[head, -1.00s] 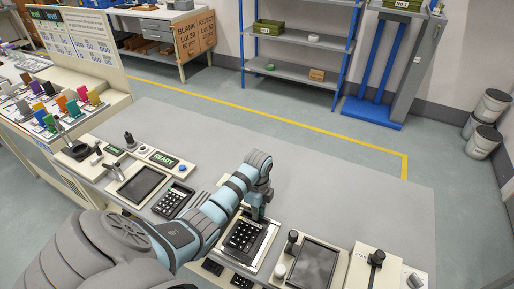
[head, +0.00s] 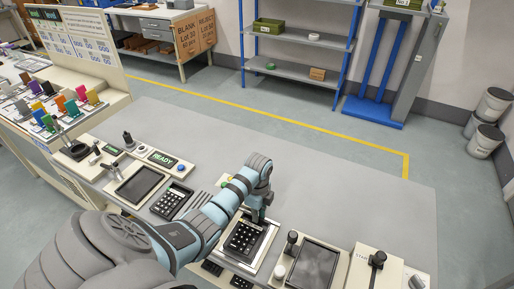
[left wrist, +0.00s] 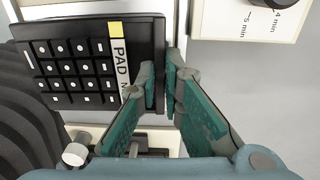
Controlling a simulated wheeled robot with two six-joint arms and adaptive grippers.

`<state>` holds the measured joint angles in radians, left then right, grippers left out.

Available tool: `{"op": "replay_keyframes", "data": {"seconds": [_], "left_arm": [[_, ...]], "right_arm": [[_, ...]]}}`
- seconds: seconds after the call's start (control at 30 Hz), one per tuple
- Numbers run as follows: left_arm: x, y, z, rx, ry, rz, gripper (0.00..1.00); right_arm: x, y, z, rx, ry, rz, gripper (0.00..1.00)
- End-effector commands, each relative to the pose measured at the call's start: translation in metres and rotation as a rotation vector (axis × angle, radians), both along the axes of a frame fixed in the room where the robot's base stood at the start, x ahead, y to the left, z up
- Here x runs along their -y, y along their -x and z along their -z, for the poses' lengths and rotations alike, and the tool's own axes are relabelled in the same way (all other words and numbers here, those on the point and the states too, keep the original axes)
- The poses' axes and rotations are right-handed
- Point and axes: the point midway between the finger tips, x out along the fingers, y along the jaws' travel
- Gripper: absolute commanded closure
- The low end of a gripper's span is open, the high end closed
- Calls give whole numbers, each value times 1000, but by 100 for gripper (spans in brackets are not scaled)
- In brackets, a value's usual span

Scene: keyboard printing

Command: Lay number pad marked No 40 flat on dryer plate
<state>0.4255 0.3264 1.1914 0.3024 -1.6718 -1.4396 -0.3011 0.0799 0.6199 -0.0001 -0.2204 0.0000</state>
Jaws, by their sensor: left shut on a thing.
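My left gripper (head: 258,216) is shut on the far edge of a dark number pad (head: 243,240) with several black keys. In the left wrist view, the fingertips (left wrist: 166,82) meet at the label end of the pad (left wrist: 75,68). Its white and yellow label reads "PAD N"; the fingers hide the number. The pad looks about level over a pale-framed plate (head: 269,244), probably the dryer plate. I cannot tell if they touch. My right gripper is not in view.
A timer panel marked "4 min" and "5 min" (left wrist: 240,20) lies beside the pad. A dark plate (head: 315,264) with a black-knobbed lever (head: 292,238) is to the right. Another keypad (head: 172,201) and a READY display (head: 163,158) are to the left.

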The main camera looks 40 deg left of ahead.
Motion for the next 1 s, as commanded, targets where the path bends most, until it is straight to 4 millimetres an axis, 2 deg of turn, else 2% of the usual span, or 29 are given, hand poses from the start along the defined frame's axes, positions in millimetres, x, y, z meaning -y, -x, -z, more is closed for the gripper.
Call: {"op": "replay_keyframes", "data": {"seconds": [0.43,0.5,0.6,0.87,1.0], "left_arm": [[0,0,6,0,0,0,100],[0,0,6,0,0,0,84],[0,0,6,0,0,0,69],[0,0,5,0,0,0,69],[0,0,-5,0,0,0,69]], "right_arm": [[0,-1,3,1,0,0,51],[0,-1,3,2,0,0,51],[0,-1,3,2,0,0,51],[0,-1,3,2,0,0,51],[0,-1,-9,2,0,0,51]]}}
